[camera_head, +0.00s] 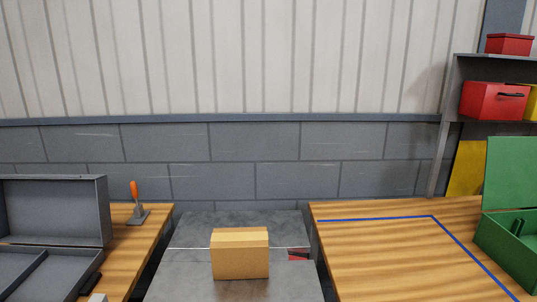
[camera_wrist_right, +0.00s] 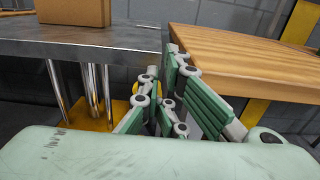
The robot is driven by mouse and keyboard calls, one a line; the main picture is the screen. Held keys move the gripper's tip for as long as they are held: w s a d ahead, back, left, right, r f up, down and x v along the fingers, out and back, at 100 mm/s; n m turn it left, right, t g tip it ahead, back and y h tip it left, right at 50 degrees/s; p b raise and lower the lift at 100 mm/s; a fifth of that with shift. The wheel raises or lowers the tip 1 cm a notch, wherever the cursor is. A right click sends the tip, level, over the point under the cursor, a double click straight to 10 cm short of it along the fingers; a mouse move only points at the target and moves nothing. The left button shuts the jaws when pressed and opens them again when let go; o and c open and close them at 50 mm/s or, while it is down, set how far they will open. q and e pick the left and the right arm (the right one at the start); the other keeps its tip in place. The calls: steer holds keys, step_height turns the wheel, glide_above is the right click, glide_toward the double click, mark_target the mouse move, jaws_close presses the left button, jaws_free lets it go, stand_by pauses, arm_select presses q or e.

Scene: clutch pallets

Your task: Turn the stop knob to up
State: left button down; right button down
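I cannot make out a knob for certain in either view. A small red and black piece (camera_head: 299,254) lies at the right side of the grey metal table (camera_head: 190,262); it is too small to identify. An orange-handled lever (camera_head: 135,198) on a grey base stands upright on the left wooden table. My right gripper (camera_wrist_right: 186,85), with green ribbed pads and grey joints, shows in the right wrist view. Its fingers look spread, with nothing between them, in front of the metal table and a wooden table. My left gripper is in neither view.
A cardboard box (camera_head: 240,254) stands on the metal table. An open grey case (camera_head: 54,212) is on the left table. The right wooden table (camera_head: 375,245) has a blue taped outline and an open green box (camera_head: 511,172). A shelf with red boxes (camera_head: 493,101) is behind.

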steer(key=shift+s+d+f, duration=0.1)
steer(key=shift+s+f, duration=0.05)
steer(key=shift+f, duration=0.25)
steer(key=s, duration=0.2)
steer(key=s+b, duration=0.1)
steer(key=s, duration=0.1)
steer(key=s+r, duration=0.1)
steer(key=shift+s+d, duration=0.25)
steer(key=shift+s, duration=0.15)
